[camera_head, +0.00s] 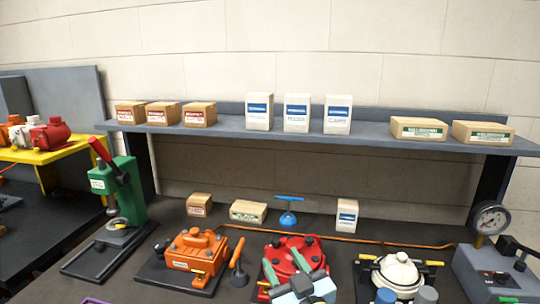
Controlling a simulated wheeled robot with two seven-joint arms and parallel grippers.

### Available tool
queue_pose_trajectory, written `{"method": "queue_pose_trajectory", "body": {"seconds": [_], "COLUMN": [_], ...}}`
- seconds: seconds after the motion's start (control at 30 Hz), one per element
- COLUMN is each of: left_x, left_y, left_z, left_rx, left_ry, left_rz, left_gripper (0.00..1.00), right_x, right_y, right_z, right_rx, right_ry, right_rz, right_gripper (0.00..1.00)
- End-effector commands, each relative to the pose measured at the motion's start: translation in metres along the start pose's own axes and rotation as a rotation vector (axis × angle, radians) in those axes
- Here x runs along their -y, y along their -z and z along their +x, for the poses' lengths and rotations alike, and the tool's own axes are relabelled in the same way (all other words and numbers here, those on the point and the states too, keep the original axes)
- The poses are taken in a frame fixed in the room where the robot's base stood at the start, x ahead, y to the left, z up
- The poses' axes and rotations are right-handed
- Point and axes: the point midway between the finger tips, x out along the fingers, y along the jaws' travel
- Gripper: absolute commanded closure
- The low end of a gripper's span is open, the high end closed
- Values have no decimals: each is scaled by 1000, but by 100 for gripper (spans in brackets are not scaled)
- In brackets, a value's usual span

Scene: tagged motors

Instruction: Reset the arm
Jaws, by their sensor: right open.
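My right gripper (303,285) is at the bottom centre, low in the picture. It is open, and I see nothing held in it. It overlaps the front of the red motor (285,254) in the picture; whether it touches it I cannot tell. The orange motor (192,252) sits on a dark base plate to the left. The white round-bodied motor (399,270) sits on a dark plate to the right. My left gripper is not in view.
A grey shelf (350,138) with brown and white boxes spans the back. A green press (118,195) stands left, a gauge unit (490,218) right. Small boxes (248,211) and a blue-handled tool (288,218) lie under the shelf. An orange cable (345,239) crosses the table.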

Motion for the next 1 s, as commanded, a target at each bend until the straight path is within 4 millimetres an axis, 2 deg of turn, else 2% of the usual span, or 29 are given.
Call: {"method": "queue_pose_trajectory", "body": {"seconds": [0.03,0.1,0.23,0.33,0.5,0.83,1.0], "left_x": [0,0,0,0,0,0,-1], "left_y": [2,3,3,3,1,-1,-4], "left_z": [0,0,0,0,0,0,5], "left_rx": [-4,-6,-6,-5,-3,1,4], "left_ry": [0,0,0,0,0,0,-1], "left_rz": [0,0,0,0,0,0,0], "left_gripper": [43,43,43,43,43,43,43], "right_x": [-17,-40,-63,-68,-66,-53,-50], "right_y": [-26,-60,-115,-140,-162,-166,-210], "right_z": [-23,-57,-134,-187,-258,-364,-356], "right_rx": [114,285,605,801,1041,1373,1382], "right_ry": [-74,-162,-248,-261,-234,-125,-121], "right_rz": [39,74,123,143,165,191,190], "right_gripper": [53,53,53,53,53,53,53]}}
